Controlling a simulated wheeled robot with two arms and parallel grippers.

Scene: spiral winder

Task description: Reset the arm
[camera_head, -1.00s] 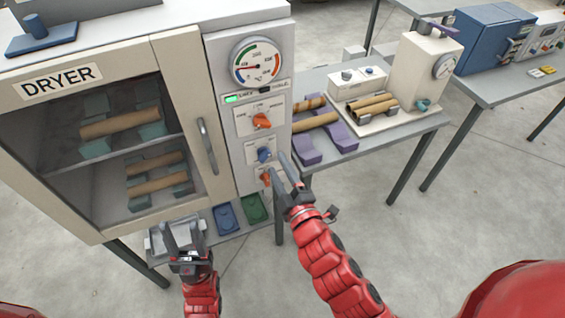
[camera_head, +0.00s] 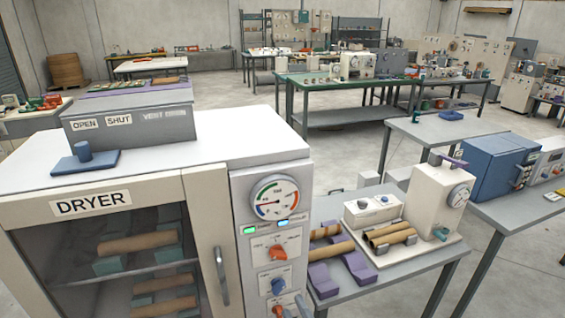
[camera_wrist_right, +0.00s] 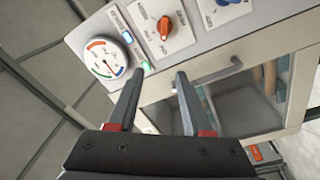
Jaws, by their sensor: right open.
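The dryer (camera_head: 205,205) stands at the left with its door closed. Cardboard tubes (camera_head: 139,243) rest on teal holders behind the glass. Its panel has a round gauge (camera_head: 274,198), a lit green lamp (camera_head: 250,230), a lit blue lamp, an upper orange knob (camera_head: 278,253), a blue knob (camera_head: 278,286) and a lower orange knob. In the right wrist view, my right gripper (camera_wrist_right: 157,80) is open and empty in front of the dryer. My left gripper is out of view.
Right of the dryer, a table (camera_head: 420,262) bears tubes on purple holders (camera_head: 324,279) and a cream machine (camera_head: 436,197). A blue machine (camera_head: 497,160) stands farther right. A grey box (camera_head: 130,120) and blue handled plate (camera_head: 86,163) sit atop the dryer.

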